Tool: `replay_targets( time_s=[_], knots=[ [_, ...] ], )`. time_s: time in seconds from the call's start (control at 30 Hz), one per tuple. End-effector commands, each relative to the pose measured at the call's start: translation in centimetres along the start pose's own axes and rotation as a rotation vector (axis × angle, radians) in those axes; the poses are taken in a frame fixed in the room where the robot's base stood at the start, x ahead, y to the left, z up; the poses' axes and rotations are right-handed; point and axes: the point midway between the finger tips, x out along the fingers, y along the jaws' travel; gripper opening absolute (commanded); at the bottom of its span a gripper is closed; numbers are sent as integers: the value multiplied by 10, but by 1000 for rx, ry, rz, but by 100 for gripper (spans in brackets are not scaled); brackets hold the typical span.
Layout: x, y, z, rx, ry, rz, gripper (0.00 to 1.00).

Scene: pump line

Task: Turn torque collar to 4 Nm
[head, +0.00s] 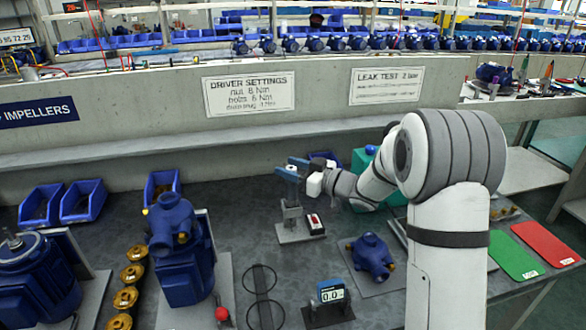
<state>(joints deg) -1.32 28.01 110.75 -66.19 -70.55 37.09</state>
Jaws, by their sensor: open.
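A grey upright tool (291,212) stands on a light base plate on the bench, in the middle of the head view. I take it for the driver with the torque collar, but the collar and any scale on it are too small to read. My gripper (290,170), with blue fingers, reaches in from the right at the tool's top end. It is open. Its fingers partly cover the top of the tool, and I cannot tell whether they touch it. A small box with a red top (314,223) sits on the same base plate. A blue display (331,295) in front reads 0.0.
A blue pump part (372,256) lies right of the tool. Blue motors (180,250) and brass impellers (126,299) stand left. Green (514,257) and red (545,243) mats lie right. A sign (248,93) lists driver settings. Bare bench surrounds the black rings.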

Motion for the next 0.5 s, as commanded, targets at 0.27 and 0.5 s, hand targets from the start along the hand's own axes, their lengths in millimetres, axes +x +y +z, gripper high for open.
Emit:
replay_targets(
  time_s=[0.27,0.5],
  knots=[
    [1,0,0,0,0,0,42],
    [1,0,0,0,0,0,22]
  ],
)
